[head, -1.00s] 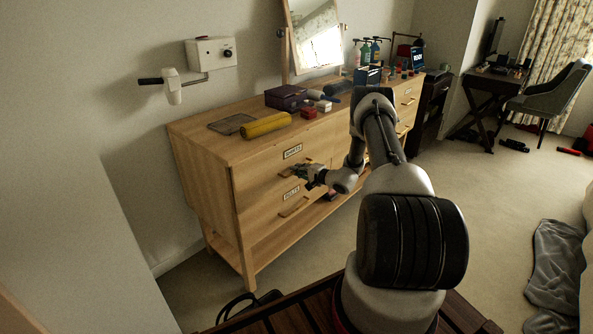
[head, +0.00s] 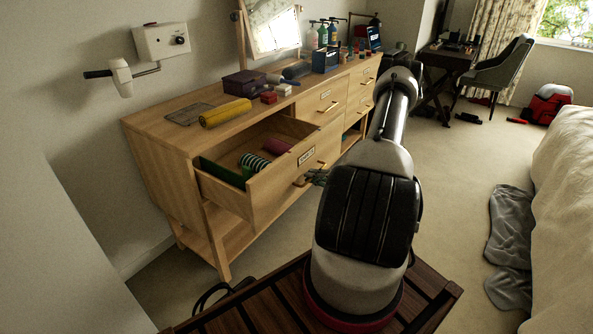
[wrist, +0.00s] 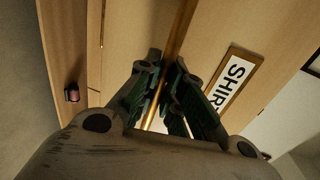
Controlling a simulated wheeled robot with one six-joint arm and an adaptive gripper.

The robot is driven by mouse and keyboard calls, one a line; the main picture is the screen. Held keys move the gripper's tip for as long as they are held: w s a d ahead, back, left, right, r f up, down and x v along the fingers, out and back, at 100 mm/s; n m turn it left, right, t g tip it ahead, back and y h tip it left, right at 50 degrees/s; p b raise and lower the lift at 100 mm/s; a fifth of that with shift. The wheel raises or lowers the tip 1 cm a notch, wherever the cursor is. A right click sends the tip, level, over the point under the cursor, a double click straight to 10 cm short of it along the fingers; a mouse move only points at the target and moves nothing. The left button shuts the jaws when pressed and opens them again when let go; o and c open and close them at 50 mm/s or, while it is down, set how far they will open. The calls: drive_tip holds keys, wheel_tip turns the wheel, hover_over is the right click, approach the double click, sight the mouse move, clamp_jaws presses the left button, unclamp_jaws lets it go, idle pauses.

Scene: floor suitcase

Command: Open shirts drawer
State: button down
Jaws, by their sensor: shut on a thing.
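The shirts drawer (head: 268,188) is the left drawer of the wooden dresser and stands well out from it. Its front carries a label, which reads "SHIR" in the wrist view (wrist: 230,85), and a long bar handle (head: 300,181). Inside the drawer lie a dark green item (head: 222,172), a striped green roll (head: 254,162) and a dark red roll (head: 277,146). My gripper (head: 316,178) is at the drawer front, shut on the handle. In the wrist view my gripper's fingers (wrist: 163,100) close around the brass-coloured bar (wrist: 178,35).
The dresser top (head: 160,125) holds a yellow roll (head: 225,112), a purple box (head: 245,83), a mirror (head: 272,30) and several bottles. A bed (head: 565,180) with a grey cloth (head: 508,240) beside it is at the right.

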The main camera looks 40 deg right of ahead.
drive_tip(key=f+v, duration=0.2)
drive_tip(key=v, duration=0.7)
drive_tip(key=shift+s, duration=0.3)
drive_tip(key=shift+d, duration=0.1)
drive_tip(key=c, duration=1.5)
unclamp_jaws()
drive_tip(key=v, duration=1.2)
